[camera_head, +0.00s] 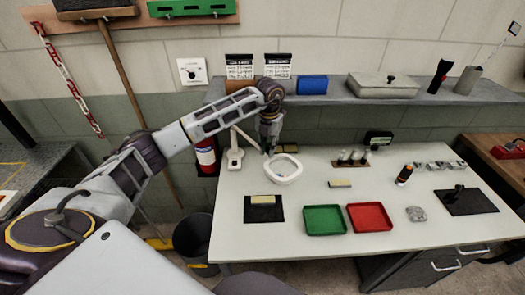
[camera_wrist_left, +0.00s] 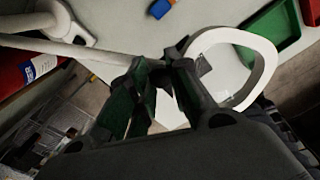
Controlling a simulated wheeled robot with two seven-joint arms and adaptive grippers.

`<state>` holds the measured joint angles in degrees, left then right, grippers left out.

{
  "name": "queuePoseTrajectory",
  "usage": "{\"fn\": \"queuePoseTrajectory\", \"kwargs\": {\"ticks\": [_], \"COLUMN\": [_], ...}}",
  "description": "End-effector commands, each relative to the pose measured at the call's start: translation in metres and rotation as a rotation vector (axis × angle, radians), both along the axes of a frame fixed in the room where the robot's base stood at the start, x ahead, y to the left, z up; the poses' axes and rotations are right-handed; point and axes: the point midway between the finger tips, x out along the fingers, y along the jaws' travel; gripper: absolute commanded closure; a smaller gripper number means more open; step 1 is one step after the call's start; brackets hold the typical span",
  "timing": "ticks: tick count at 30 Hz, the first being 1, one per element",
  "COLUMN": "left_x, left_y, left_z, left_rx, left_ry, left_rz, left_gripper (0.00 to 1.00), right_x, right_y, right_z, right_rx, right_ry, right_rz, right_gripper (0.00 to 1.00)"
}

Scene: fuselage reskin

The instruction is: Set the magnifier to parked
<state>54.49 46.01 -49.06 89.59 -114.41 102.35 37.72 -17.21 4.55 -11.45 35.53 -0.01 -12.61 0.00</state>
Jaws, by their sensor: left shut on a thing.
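The magnifier is a white ring-shaped head (camera_head: 285,179) on a thin white arm, with a white base (camera_head: 235,158) on the workbench to its left. My left gripper (camera_head: 269,149) reaches down at the left rim of the head, where the arm meets it, and is shut on the magnifier there. The left wrist view shows the ring (camera_wrist_left: 271,60) right of my fingertips (camera_wrist_left: 160,66) and the white arm (camera_wrist_left: 50,46) running left from them. The fingers partly hide the joint between arm and head. My right gripper is not in view.
On the white workbench (camera_head: 330,241) lie a green tray (camera_head: 324,220), a red tray (camera_head: 369,217), a black mat (camera_head: 264,214) with a tan block, and a dark-and-orange tool (camera_head: 404,174). A grey shelf (camera_head: 335,100) runs behind. A red extinguisher (camera_head: 206,157) stands left of the bench.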

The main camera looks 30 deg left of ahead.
Motion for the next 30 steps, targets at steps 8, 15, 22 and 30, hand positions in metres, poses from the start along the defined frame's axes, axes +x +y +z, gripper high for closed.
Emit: {"fn": "queuePoseTrajectory", "kwargs": {"ticks": [8,15,22,30], "left_x": [0.0066,0.0063,0.0061,0.0051], "left_y": [-0.0018,-0.0017,-0.0023,-0.0021], "left_z": [0.0008,0.0009,0.0006,0.0003], "left_rx": [0.004,0.003,0.002,0.002], "left_ry": [-0.002,-0.002,-0.001,0.000], "left_rz": [0.028,0.027,0.026,0.023], "left_gripper": [1.00,0.72,0.57,0.57], "right_x": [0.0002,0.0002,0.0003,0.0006], "right_y": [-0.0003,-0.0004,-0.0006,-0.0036], "right_z": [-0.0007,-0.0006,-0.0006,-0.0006], "right_rx": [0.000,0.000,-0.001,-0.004], "right_ry": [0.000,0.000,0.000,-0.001], "right_rz": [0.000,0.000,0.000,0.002], "right_gripper": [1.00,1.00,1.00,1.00]}}
